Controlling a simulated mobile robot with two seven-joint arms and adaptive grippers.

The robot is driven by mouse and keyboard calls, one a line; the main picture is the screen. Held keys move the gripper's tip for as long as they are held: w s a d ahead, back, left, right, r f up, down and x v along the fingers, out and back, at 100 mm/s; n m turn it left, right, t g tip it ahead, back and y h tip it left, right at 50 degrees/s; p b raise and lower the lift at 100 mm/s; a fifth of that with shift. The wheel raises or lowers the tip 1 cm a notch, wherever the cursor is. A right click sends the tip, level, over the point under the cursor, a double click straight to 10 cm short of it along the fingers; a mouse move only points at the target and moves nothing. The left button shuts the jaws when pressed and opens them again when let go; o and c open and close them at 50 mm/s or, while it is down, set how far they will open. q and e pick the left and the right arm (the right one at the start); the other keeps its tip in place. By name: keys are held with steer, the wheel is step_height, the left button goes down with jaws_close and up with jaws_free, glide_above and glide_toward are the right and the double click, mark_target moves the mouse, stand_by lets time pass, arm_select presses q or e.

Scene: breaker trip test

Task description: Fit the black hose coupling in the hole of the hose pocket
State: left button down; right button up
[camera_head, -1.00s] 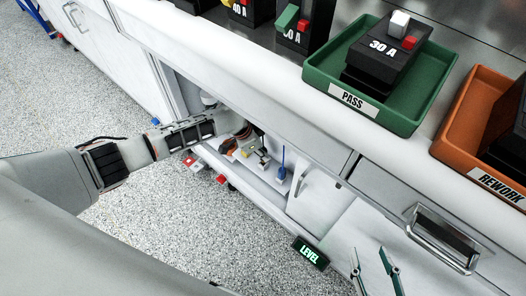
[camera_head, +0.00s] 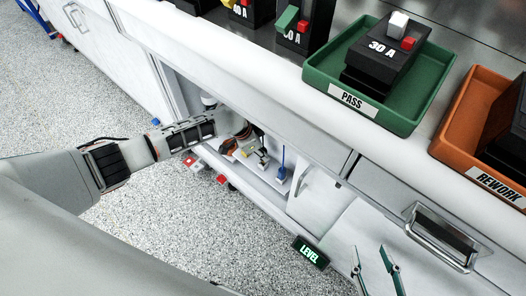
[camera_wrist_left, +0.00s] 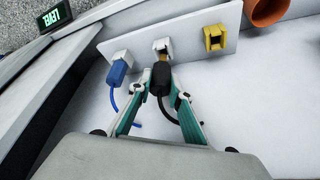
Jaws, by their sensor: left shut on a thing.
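My left gripper (camera_wrist_left: 160,92) is shut on the black hose coupling (camera_wrist_left: 160,76), with a black hose curving away below it. The coupling's front end points at the white hose pocket (camera_wrist_left: 162,44) in the middle of the upright panel. In the head view the left gripper (camera_head: 258,156) is inside the low cabinet opening, small and partly hidden. My right gripper (camera_head: 372,258) is open and empty at the bottom edge, its fingertips apart.
Beside the pocket, a blue coupling (camera_wrist_left: 117,74) sits at another white pocket, and a yellow pocket (camera_wrist_left: 214,38) looks empty. An orange round part (camera_wrist_left: 266,11) is farther right. A LEVEL sign (camera_head: 310,253) hangs at the cabinet front. PASS (camera_head: 350,98) and REWORK trays (camera_head: 450,150) stand above.

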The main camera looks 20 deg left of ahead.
arm_select(q)
steer(key=shift+f, duration=0.75)
arm_select(e)
steer(key=shift+s+f, duration=0.2)
steer(key=shift+f, duration=0.4)
arm_select(q)
steer(key=c, duration=1.8)
jaws_free()
steer(key=shift+r, duration=0.1)
arm_select(e)
steer(key=shift+r, duration=0.1)
arm_select(q)
steer(key=v, duration=0.7)
steer(key=shift+a+r, duration=0.1)
steer(key=shift+r, duration=0.1)
steer(key=shift+s, duration=0.1)
